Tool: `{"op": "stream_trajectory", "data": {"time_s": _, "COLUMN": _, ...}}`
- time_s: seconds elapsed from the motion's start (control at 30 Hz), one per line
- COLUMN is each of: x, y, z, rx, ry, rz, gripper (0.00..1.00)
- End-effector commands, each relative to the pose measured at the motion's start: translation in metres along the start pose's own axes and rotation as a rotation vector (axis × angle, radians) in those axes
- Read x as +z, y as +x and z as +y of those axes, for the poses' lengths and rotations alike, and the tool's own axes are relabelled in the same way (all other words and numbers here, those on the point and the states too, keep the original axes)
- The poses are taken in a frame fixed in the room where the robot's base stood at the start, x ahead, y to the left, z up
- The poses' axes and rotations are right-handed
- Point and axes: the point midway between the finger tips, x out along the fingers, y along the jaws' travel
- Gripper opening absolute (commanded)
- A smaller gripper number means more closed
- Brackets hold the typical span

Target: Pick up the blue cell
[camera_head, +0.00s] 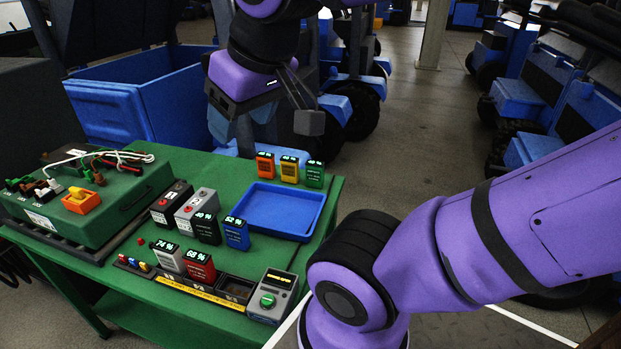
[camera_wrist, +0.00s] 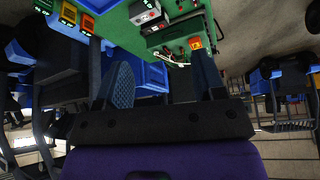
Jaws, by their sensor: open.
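The blue cell (camera_head: 236,234) stands upright on the green table, with a lit 52 % display on its top. A black cell (camera_head: 207,228) stands just to its left, and the blue tray (camera_head: 306,228) lies behind and to its right. My gripper (camera_head: 265,123) is open and empty, raised above the far side of the table, well apart from the blue cell. In the wrist view the open fingers (camera_wrist: 162,80) show with nothing between them. I cannot make out the blue cell in the wrist view.
Orange (camera_head: 265,166), yellow (camera_head: 289,169) and green (camera_head: 314,174) cells stand behind the tray. White (camera_head: 168,258) and red (camera_head: 199,266) cells sit in a front rack beside a grey device (camera_head: 272,297). Two batteries (camera_head: 195,208) stand left of the black cell. The tray is empty.

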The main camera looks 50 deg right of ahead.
Motion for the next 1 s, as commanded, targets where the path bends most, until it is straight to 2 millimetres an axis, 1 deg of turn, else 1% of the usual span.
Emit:
{"op": "stream_trajectory", "data": {"time_s": 0.17, "x": -0.002, "y": 0.001, "z": 0.0, "rx": 0.002, "ry": -0.001, "rz": -0.004, "gripper": 0.63}}
{"op": "stream_trajectory", "data": {"time_s": 0.27, "x": -0.008, "y": 0.008, "z": 0.002, "rx": 0.011, "ry": -0.007, "rz": -0.018, "gripper": 0.63}}
{"op": "stream_trajectory", "data": {"time_s": 0.37, "x": -0.021, "y": 0.021, "z": 0.006, "rx": 0.027, "ry": -0.02, "rz": -0.044, "gripper": 0.63}}
{"op": "stream_trajectory", "data": {"time_s": 0.57, "x": -0.051, "y": 0.059, "z": 0.017, "rx": 0.059, "ry": -0.059, "rz": -0.112, "gripper": 0.63}}
{"op": "stream_trajectory", "data": {"time_s": 0.7, "x": -0.068, "y": 0.09, "z": 0.027, "rx": 0.072, "ry": -0.089, "rz": -0.161, "gripper": 0.63}}
{"op": "stream_trajectory", "data": {"time_s": 0.87, "x": -0.083, "y": 0.129, "z": 0.04, "rx": 0.078, "ry": -0.122, "rz": -0.215, "gripper": 0.63}}
{"op": "stream_trajectory", "data": {"time_s": 1.0, "x": -0.092, "y": 0.166, "z": 0.051, "rx": 0.074, "ry": -0.151, "rz": -0.262, "gripper": 0.63}}
